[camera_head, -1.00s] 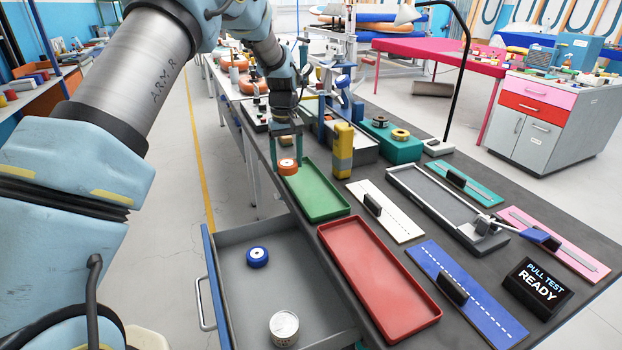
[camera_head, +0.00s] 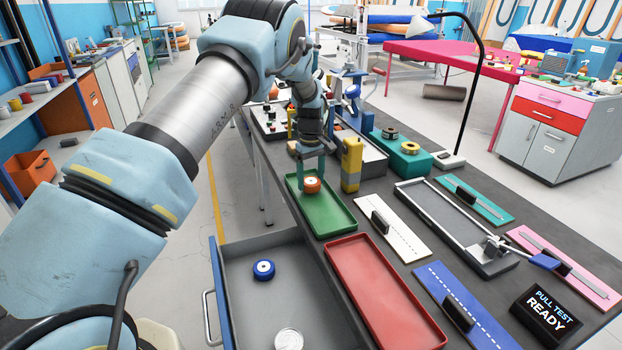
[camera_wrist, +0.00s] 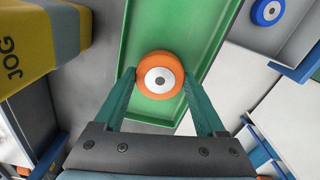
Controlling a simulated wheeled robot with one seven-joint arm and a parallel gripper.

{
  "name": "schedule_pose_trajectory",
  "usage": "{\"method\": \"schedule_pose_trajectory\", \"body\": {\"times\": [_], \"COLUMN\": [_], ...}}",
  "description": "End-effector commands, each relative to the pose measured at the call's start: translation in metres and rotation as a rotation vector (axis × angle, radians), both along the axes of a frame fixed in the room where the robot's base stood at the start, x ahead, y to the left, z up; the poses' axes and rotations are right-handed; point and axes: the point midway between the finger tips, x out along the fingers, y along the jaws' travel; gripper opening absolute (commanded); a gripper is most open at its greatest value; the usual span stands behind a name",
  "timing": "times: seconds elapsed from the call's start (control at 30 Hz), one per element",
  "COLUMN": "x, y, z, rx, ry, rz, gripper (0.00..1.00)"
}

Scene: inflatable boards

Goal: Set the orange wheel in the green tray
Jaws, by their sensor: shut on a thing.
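The orange wheel (camera_head: 312,185) has a pale hub and is held between the fingers of my gripper (camera_head: 311,170). In the wrist view the wheel (camera_wrist: 160,75) sits between the two green fingertips (camera_wrist: 160,88). The green tray (camera_head: 328,222) lies on the dark bench, and the wheel is over its far end. In the wrist view the tray (camera_wrist: 205,20) fills the area behind the wheel. I cannot tell whether the wheel touches the tray floor.
A yellow block (camera_head: 351,165) stands close to the right of the tray. A red tray (camera_head: 385,295) lies in front. A white board (camera_head: 400,236) lies to the right.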

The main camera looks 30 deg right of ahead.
Motion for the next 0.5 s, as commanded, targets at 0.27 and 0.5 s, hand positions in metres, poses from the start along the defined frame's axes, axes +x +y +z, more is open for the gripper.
{"method": "schedule_pose_trajectory", "body": {"times": [0.27, 0.5], "x": [0.0, 0.0], "y": [0.0, 0.0], "z": [-0.01, -0.013], "rx": [-0.001, 0.0], "ry": [-0.001, -0.001], "rz": [0.0, 0.0], "gripper": [0.1, 0.8]}}
